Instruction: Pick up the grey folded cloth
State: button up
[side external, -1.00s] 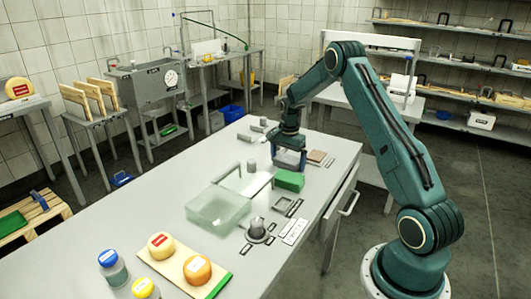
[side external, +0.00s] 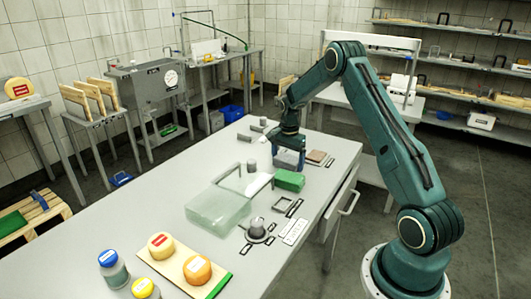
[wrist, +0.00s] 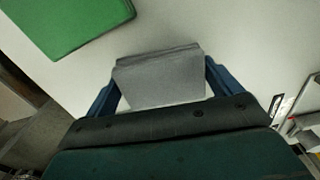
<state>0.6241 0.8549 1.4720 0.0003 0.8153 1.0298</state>
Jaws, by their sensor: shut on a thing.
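The grey folded cloth (wrist: 160,80) lies between the two blue fingers of my gripper (wrist: 160,88) in the wrist view, with its folded layers showing at the far edge. My gripper is shut on it. In the side view my gripper (side external: 288,160) is low at the far part of the grey table, and its fingers mostly hide the cloth. I cannot tell whether the cloth touches the table.
A green folded cloth (side external: 289,180) lies close in front of my gripper. A brown-topped block (side external: 317,156) is just right. A clear box (side external: 217,208), a board with cheese wheels (side external: 170,262) and bottles (side external: 112,268) stand nearer. The table's left middle (side external: 150,210) is free.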

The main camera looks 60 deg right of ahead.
notch_tip(320, 180, up, 20)
dwell(0.6)
jog(key=shift+o, duration=0.5)
jog(key=shift+f, duration=0.15)
send_over(316, 155)
notch_tip(316, 155, down, 11)
jog(key=shift+f, duration=0.2)
jog(key=shift+f, duration=2.8)
jog(key=shift+f, duration=0.6)
dwell(1.0)
